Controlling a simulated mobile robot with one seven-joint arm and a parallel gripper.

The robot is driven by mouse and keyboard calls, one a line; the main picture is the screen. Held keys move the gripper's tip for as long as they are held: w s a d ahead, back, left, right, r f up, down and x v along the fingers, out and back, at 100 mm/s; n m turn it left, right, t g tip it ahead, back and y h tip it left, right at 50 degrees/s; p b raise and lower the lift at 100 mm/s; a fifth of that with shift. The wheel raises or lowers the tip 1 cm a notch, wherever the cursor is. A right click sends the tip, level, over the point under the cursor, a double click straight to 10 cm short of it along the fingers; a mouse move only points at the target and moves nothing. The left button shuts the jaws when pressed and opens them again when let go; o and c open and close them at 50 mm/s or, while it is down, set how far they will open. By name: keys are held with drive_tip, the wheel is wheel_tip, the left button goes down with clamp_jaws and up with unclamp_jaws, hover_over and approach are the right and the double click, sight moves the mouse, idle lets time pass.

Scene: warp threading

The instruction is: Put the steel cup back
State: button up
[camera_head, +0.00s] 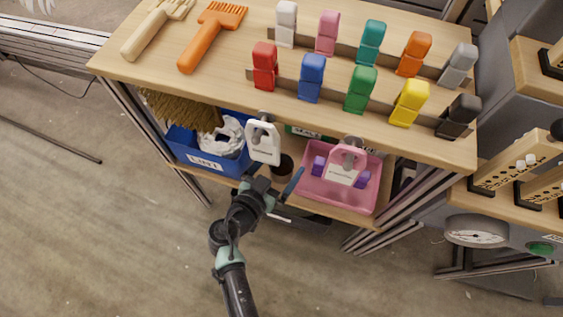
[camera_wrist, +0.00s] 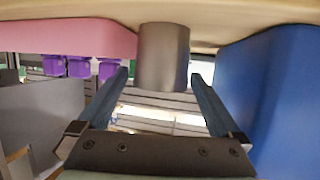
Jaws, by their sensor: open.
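The steel cup (camera_wrist: 163,57) is a plain grey cylinder on the lower shelf (camera_wrist: 215,15), which shows at the top of the wrist view, so that picture looks upside down. In the head view a dark round shape that looks like the cup (camera_head: 284,168) sits between the two bins, partly hidden. My gripper (camera_wrist: 160,82) is open, its two blue fingers pointing toward the cup, one on each side in the wrist picture. I cannot tell whether they touch it. In the head view my gripper (camera_head: 275,179) is at the shelf's front edge.
A blue bin (camera_head: 197,160) labelled LINT stands left of the cup, a pink bin (camera_head: 318,193) with purple pieces right. Floor in front is clear.

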drive_tip(key=p+v, duration=0.2)
drive_tip(key=v, duration=0.9)
drive_tip(key=shift+s, duration=0.25)
drive_tip(key=shift+a+r, duration=0.1)
